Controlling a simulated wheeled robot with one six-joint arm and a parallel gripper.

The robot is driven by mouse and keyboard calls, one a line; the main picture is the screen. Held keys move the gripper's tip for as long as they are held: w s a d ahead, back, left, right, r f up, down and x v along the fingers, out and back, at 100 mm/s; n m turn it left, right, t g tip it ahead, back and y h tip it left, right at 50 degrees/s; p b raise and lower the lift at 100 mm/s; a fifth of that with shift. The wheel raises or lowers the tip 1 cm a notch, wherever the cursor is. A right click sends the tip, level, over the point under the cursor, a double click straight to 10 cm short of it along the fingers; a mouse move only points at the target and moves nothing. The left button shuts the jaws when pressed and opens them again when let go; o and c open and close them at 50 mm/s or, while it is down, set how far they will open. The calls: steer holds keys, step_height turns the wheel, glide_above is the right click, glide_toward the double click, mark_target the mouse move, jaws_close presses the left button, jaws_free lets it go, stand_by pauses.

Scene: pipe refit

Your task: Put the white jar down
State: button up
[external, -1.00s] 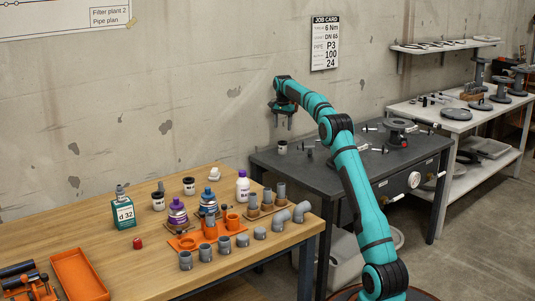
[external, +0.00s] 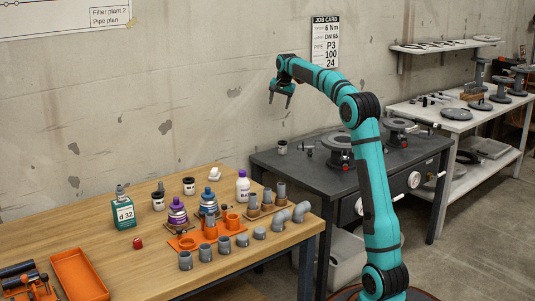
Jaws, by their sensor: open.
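A small white jar (external: 282,147) with a dark top stands upright on the dark grey table (external: 283,169), near its back left corner. My gripper (external: 280,103) is open and empty in the air above the jar, clearly apart from it, with its fingers pointing down. Two similar white jars with dark tops, a left one (external: 158,203) and a right one (external: 189,187), stand on the wooden table.
The wooden table (external: 95,225) at left holds bottles, grey pipe fittings, an orange rack and an orange tray (external: 80,275). On the dark table, a small fitting (external: 307,150) stands right of the jar, with flanged parts (external: 338,150) farther right. A white bench (external: 455,125) stands behind.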

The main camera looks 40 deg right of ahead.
steer(key=s+a+r+n+t, duration=0.2)
steer(key=s+a+r, duration=0.2)
steer(key=s, duration=0.4)
steer(key=s+a+r+n+t, duration=0.1)
steer(key=s+a+r+t, duration=0.1)
steer(key=s+a+r, duration=0.45)
steer(key=s+a+r+n+t, duration=0.1)
steer(key=s+a+n+t, duration=0.15)
steer(key=s, duration=0.65)
steer(key=s+a+f+n+t, duration=0.1)
steer(key=s+a+t, duration=0.1)
steer(key=s, duration=0.7)
steer(key=s+a+f+n+t, duration=0.2)
steer(key=s+a, duration=0.1)
steer(key=s, duration=0.7)
steer(key=s+a+f+n+t+y, duration=0.1)
steer(key=s+a+f+n+t, duration=0.1)
steer(key=s, duration=0.8)
steer(key=shift+a+f+t, duration=0.2)
steer(key=shift+a+t, duration=0.15)
steer(key=shift+t, duration=0.1)
steer(key=shift+o, duration=0.5)
steer(key=shift+w+n, duration=0.1)
steer(key=shift+n, duration=0.15)
